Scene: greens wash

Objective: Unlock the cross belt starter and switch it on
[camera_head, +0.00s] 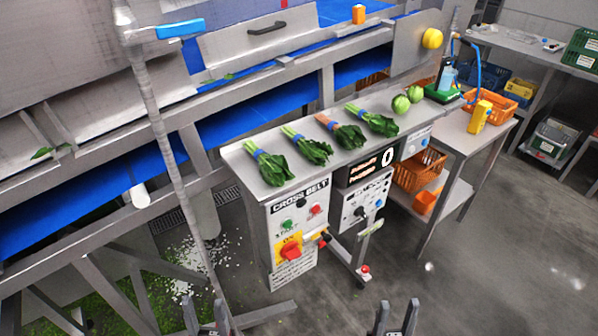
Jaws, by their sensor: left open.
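The cross belt starter (278,274) is a grey box labelled CROSS BELT under the front of the steel bench. It carries a green button (287,224), a red button (316,210) and a red rotary switch (291,252) on a yellow plate. My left gripper (206,318) is open at the bottom edge, below and left of the box. My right gripper (397,318) is open at the bottom edge, to its right. Both are empty and apart from the starter.
Leafy bunches (310,149) lie on the steel bench (240,165). A second control box (366,200) and a display reading 0 (386,157) are to the starter's right. A metal post (172,165) rises at left. Grey floor (480,270) is free at right.

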